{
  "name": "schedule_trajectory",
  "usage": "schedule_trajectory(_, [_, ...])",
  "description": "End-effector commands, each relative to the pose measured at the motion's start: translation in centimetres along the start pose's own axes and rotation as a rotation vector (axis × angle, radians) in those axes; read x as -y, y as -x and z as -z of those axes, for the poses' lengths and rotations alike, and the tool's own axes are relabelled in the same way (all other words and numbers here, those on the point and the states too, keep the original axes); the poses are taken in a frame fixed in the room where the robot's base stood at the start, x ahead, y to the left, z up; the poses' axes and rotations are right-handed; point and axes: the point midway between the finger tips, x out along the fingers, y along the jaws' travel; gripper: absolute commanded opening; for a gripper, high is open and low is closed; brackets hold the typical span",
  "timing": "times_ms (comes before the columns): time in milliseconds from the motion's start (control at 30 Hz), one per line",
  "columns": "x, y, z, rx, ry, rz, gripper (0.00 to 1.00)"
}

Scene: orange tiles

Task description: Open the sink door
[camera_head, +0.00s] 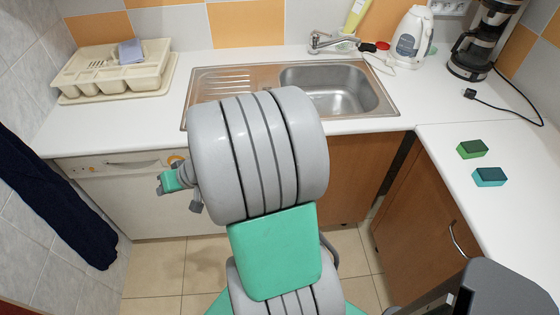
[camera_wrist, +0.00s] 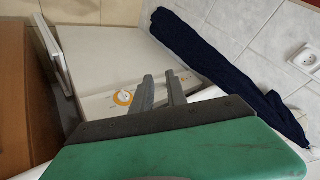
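The brown wooden door under the sink (camera_head: 352,180) shows in the head view, below the counter and right of my arm. It looks shut, and my arm hides its left part; I see no handle on the visible part. In the wrist view a brown panel (camera_wrist: 14,90) at the left edge may be this door. My gripper (camera_wrist: 160,84) is open and empty in the wrist view, its two fingers apart. It is in front of the white appliance (camera_wrist: 105,62), to one side of the brown panel. In the head view my arm mostly hides the gripper.
The steel sink (camera_head: 338,88) is set in the white counter. A second brown door with a metal handle (camera_head: 462,240) is at the right. A dish rack (camera_head: 115,72), kettle (camera_head: 411,38), coffee maker (camera_head: 483,40) and two sponges stand on the counter. A dark cloth (camera_head: 55,195) hangs left.

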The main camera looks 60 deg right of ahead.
Motion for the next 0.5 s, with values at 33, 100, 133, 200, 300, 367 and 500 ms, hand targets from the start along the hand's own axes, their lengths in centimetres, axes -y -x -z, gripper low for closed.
schedule_trajectory(33, [-4.4, -1.6, 0.2, -0.117, -0.174, 0.041, 0.18])
schedule_trajectory(100, [-9.6, -1.5, 1.9, -0.338, -0.416, 0.098, 0.18])
schedule_trajectory(133, [-12.2, -0.9, 2.3, -0.443, -0.525, 0.113, 0.18])
schedule_trajectory(200, [-18.7, 1.5, 2.5, -0.69, -0.772, 0.124, 0.18])
schedule_trajectory(300, [-26.7, 5.8, 0.1, -0.999, -1.063, 0.098, 0.18])
schedule_trajectory(367, [-29.9, 7.8, -1.7, -1.128, -1.181, 0.077, 0.18])
schedule_trajectory(500, [-32.7, 10.0, -3.8, -1.26, -1.298, 0.052, 0.18])
